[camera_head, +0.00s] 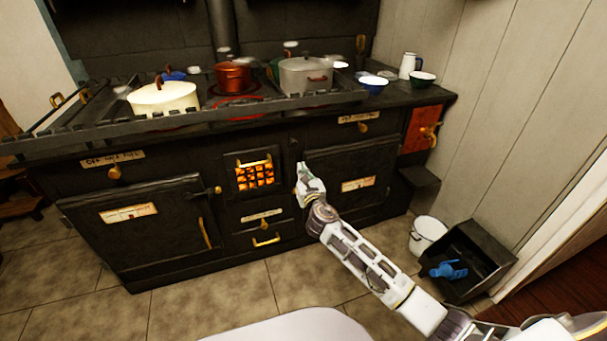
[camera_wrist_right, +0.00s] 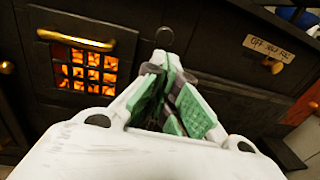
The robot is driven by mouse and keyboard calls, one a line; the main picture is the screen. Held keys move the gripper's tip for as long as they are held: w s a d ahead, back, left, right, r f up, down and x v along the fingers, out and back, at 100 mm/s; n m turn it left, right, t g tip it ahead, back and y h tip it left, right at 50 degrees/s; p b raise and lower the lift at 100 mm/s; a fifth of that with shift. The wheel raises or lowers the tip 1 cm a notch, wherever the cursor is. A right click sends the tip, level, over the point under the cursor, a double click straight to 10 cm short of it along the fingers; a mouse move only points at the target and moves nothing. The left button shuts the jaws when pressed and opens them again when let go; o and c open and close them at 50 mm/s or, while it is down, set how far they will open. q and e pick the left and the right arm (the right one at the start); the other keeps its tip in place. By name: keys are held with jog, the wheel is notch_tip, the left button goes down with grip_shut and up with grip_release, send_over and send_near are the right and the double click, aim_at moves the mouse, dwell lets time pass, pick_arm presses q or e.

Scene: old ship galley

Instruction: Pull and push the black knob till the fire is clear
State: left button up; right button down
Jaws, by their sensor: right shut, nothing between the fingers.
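The fire (camera_head: 255,177) glows orange behind a square grid in the middle of the black stove. It also shows at the left of the right wrist view (camera_wrist_right: 88,72). A round black knob (camera_wrist_right: 164,38) is on the stove front, right of the fire door. In the head view my gripper mostly hides that spot. My right gripper (camera_head: 302,170) is in front of the stove, just right of the fire. In the wrist view its green-padded fingers (camera_wrist_right: 164,62) come together just below the knob, with nothing held. I cannot tell whether they touch it. My left gripper is not in view.
A cream pot (camera_head: 163,98), a copper pot (camera_head: 233,76) and a grey pot (camera_head: 305,77) stand on the stove top behind a front rail. A white bucket (camera_head: 427,234) and a black scuttle (camera_head: 478,259) stand at the right by the wall. The floor before the stove is clear.

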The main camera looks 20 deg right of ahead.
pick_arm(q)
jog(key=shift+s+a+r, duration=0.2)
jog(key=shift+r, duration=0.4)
pick_arm(e)
jog(key=shift+s, duration=0.85)
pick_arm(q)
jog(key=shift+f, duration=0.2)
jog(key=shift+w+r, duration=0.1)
